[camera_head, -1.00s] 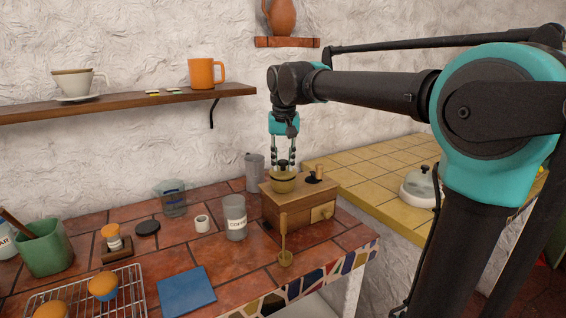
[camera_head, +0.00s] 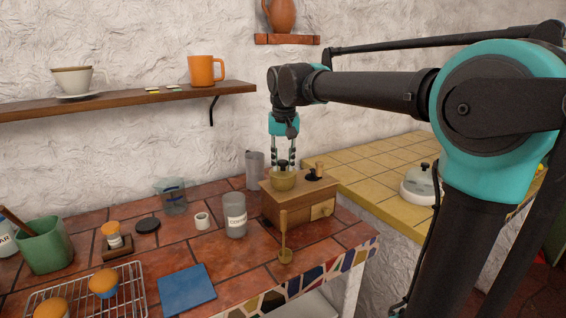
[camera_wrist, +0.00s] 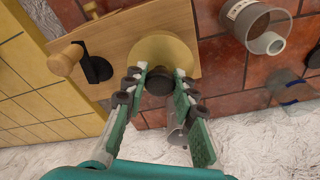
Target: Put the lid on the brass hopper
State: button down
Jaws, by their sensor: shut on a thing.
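A wooden grinder box (camera_head: 285,206) with a small drawer stands at the back right of the tiled counter. Its brass hopper (camera_head: 283,184) rises from the top. My gripper (camera_head: 283,160) points straight down over the hopper, its fingers shut on the dark knob of the brass lid (camera_wrist: 167,48). In the wrist view the knob (camera_wrist: 158,82) is between the fingertips (camera_wrist: 158,80), and the round lid covers the hopper mouth from above. The lid sits at or just over the hopper rim; I cannot tell whether they touch.
A crank with a wooden knob (camera_wrist: 65,60) is beside the hopper on the box top. A glass coffee jar (camera_head: 235,216) and a grey metal vessel (camera_head: 255,170) stand close by. A brass scoop (camera_head: 285,256) is in front. Yellow tiled counter (camera_head: 372,175) lies to the right.

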jog(key=c, duration=0.7)
grip_release()
jog(key=shift+r, duration=3.5)
jog(key=shift+s, duration=0.1)
